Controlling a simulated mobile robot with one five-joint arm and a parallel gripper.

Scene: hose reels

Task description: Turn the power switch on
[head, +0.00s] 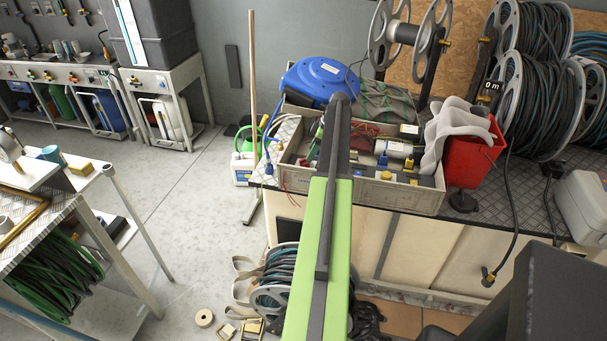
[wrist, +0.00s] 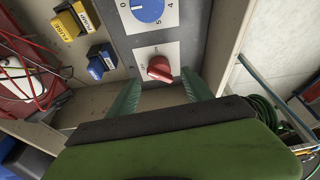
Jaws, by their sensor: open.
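The power switch is a red rotary knob (wrist: 160,68) on a white label plate on a grey panel (wrist: 120,40), in the wrist view. Its lettering is too small to read. A blue numbered dial (wrist: 147,9) sits above it on the same panel. My gripper (wrist: 162,90) is open, with one greenish finger on each side below the knob, and nothing is between them. I cannot tell whether either finger touches the knob. In the head view my arm hides the gripper, and I cannot make out the red knob there.
The panel stands in a grey crate (head: 405,198) on the workbench, whose wall rises close to my right finger. Yellow and blue labelled blocks (wrist: 96,60) and red wires (wrist: 20,75) lie left. A red bucket (head: 470,160) and hose reels (head: 540,95) stand right of the crate.

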